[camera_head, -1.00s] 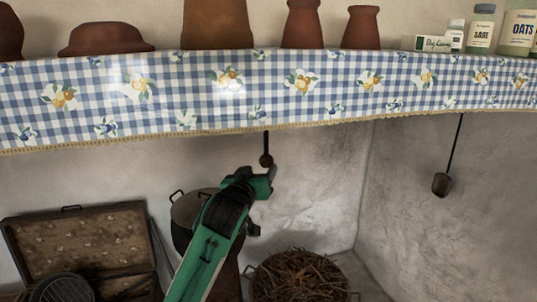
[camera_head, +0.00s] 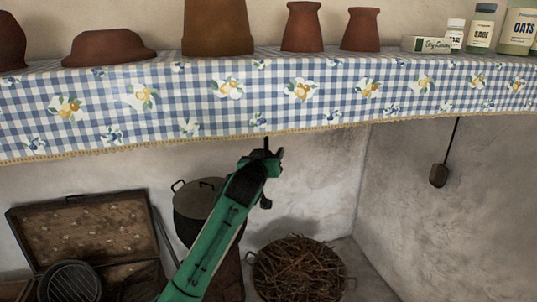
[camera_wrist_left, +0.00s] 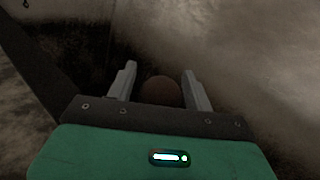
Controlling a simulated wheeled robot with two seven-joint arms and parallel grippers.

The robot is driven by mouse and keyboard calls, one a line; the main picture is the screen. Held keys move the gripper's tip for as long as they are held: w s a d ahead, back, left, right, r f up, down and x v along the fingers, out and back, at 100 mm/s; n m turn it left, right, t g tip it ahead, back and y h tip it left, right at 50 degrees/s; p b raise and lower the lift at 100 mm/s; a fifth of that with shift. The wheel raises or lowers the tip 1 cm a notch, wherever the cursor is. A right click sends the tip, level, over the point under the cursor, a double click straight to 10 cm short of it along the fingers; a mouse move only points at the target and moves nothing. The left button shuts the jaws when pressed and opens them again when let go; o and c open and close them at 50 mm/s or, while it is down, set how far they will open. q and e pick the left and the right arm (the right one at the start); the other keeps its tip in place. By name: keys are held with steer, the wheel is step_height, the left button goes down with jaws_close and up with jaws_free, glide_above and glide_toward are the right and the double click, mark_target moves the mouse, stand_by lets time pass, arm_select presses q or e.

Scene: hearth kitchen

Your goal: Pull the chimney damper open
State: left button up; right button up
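A dark rod (camera_head: 266,143) hangs from under the cloth-covered mantel, a damper pull by its look. Its round knob is hidden behind my left gripper in the head view. In the left wrist view the brown round knob (camera_wrist_left: 162,91) sits between my two fingers, with a gap on each side. My left gripper (camera_head: 269,158) is open around it, just below the mantel edge. A second dark cord with a block-shaped weight (camera_head: 439,176) hangs further right, apart from the gripper. My right gripper is not in view.
The checked cloth (camera_head: 330,100) hangs low above my gripper. Pots and jars stand on the mantel. Below are a lidded pot (camera_head: 193,205), an open case (camera_head: 90,235), a round grill (camera_head: 70,283) and a basket of twigs (camera_head: 298,268). Space right of the gripper is free.

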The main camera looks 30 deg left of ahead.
arm_select(q)
jaws_close()
step_height(320, 180, down, 8)
steer(key=b, duration=0.4)
steer(key=shift+r+b, duration=0.2)
steer(key=shift+b, duration=0.2)
steer(key=shift+o, duration=0.8)
jaws_free()
steer(key=shift+f, duration=0.1)
steer(key=shift+o, duration=0.5)
